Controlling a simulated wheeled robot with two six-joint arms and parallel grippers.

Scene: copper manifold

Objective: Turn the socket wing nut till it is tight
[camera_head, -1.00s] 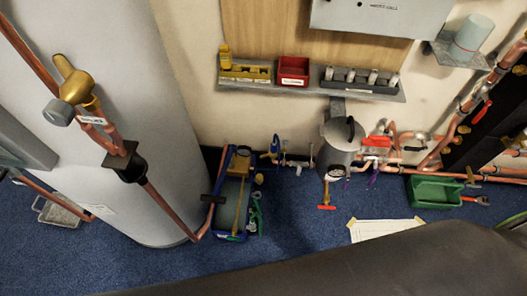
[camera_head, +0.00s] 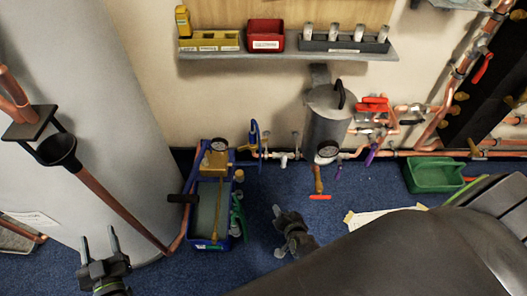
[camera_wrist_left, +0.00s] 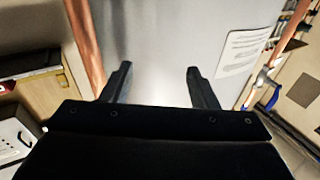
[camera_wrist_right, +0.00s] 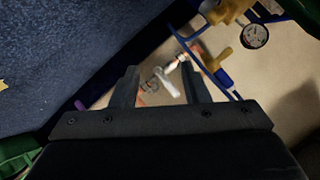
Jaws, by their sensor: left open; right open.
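A thin pipe run with small fittings (camera_head: 283,159) crosses the foot of the wall, between the blue valve handle (camera_head: 254,136) and the grey pot (camera_head: 326,125). I cannot tell which fitting is the socket wing nut. My right gripper (camera_head: 278,232) is open and empty over the blue floor, in front of that run. In the right wrist view, a pale fitting (camera_wrist_right: 167,82) shows beyond and between the open fingers (camera_wrist_right: 160,69), apart from them. My left gripper (camera_head: 98,241) is open and empty before the grey cylinder (camera_head: 150,60); its fingers (camera_wrist_left: 158,70) are also apart in the left wrist view.
A blue tray (camera_head: 190,237) with a pump and gauge stands left of my right gripper. A green tray (camera_head: 433,163) lies at right. A shelf (camera_head: 290,56) with bins hangs above. A copper pipe (camera_head: 120,208) slants beside my left gripper.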

